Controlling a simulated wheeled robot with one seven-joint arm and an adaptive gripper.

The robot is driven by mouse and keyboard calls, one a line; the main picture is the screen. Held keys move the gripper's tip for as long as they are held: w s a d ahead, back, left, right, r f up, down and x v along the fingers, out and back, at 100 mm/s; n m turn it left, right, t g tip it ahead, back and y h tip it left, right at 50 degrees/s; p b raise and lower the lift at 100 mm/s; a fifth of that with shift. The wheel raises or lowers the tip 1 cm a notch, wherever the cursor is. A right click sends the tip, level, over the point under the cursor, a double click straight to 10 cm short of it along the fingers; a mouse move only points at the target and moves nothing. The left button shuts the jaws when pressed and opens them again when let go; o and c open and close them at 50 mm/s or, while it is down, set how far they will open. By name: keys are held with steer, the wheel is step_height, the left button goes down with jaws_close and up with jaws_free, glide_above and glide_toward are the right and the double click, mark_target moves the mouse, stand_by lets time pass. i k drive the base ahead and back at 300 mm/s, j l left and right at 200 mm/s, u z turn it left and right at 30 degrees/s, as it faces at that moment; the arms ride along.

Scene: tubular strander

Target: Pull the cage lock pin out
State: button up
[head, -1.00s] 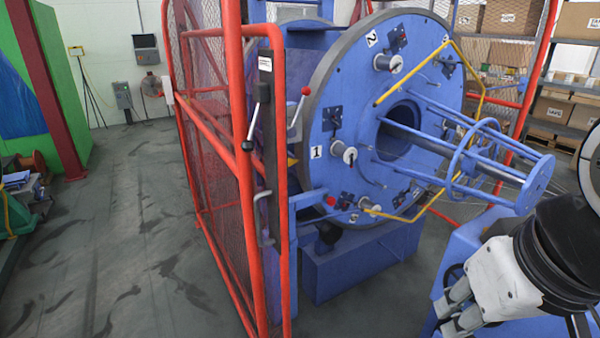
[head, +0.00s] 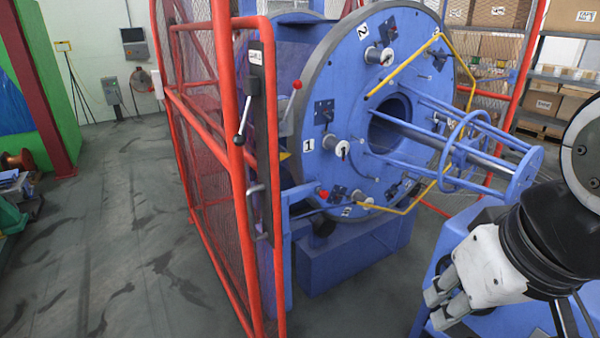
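The blue cage disc (head: 315,95) stands in the middle, its face with numbered bobbin positions turned to the right. A small red knob (head: 323,194) sits on a blue bracket at the disc's lower left rim; it looks like the cage lock pin's handle, but I cannot be sure. The pin's shaft is not clearly visible. A lever with another red knob (head: 297,85) stands higher up at the disc's left edge. My gripper (head: 435,309) is at the lower right, pointing left and down, well apart from both knobs. I see nothing held; its finger opening is unclear from this angle.
A red mesh guard (head: 228,130) stands left of the disc, with a black-knobbed lever (head: 241,125) on its post. A yellow bar (head: 405,65) and blue rods project from the disc's face. Grey floor (head: 120,230) lies open at the left.

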mark_target(324, 194)
steer(key=i+j+z, duration=0.15)
steer(key=i+j, duration=0.2)
steer(key=i+j+z, duration=0.1)
steer(key=i+j, duration=0.25)
steer(key=j, duration=0.2)
